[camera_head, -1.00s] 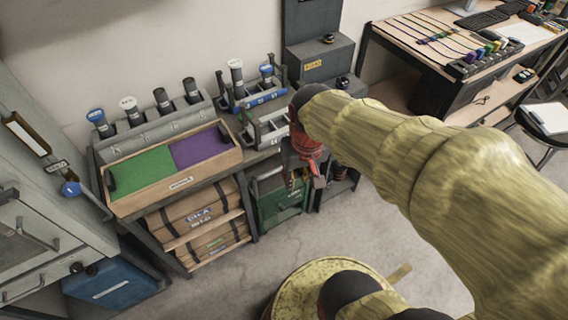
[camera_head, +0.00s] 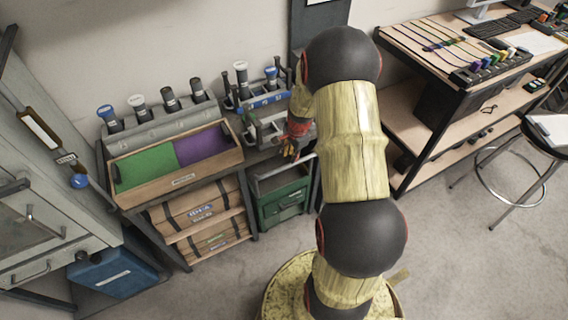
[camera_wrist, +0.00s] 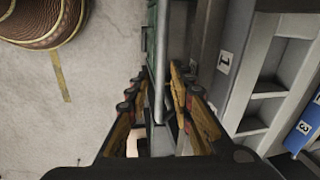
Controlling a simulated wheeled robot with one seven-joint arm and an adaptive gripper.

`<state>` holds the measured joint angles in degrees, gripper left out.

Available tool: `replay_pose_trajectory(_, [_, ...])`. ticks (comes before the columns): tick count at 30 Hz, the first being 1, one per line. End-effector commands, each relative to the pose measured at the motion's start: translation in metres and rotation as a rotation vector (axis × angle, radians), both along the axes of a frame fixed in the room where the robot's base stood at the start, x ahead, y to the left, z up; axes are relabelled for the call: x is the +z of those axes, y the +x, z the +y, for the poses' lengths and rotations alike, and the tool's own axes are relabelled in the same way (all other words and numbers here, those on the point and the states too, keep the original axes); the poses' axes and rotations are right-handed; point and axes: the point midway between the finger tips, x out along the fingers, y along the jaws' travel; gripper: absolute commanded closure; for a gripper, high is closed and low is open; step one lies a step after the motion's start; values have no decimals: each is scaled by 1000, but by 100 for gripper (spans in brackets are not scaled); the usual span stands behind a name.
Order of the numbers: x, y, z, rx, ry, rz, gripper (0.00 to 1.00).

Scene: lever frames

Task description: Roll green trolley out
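The green trolley (camera_head: 284,205) stands low in the gap beside the shelf unit, with a pale metal bar along its top. My gripper (camera_head: 292,139) is just above the trolley, at the front of the bench, fingers pointing down. In the wrist view the two fingers (camera_wrist: 157,88) stand apart on either side of the grey bar (camera_wrist: 160,60), with visible gaps beside it. A strip of the trolley's green side (camera_wrist: 152,35) shows beyond them. My arm hides the area right of the trolley in the head view.
A bench holds a wooden tray (camera_head: 182,181) with green and purple sections, and a grey numbered rack (camera_wrist: 228,62) is close beside my gripper. A blue box (camera_head: 115,285) stands at left, a stool (camera_head: 512,178) at right. The floor before the trolley is partly clear; my base occupies some.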

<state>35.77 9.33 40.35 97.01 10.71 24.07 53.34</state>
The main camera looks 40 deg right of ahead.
Motion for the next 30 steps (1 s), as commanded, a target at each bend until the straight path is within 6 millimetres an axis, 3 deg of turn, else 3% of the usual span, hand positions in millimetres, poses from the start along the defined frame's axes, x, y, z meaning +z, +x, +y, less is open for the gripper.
replay_pose_trajectory(8, [-5, 2, -2, -89, 7, -13, 78])
replay_pose_trajectory(24, [-74, 15, -4, -85, 7, -11, 78])
replay_pose_trajectory(30, [-77, 16, -5, -84, 6, -13, 78])
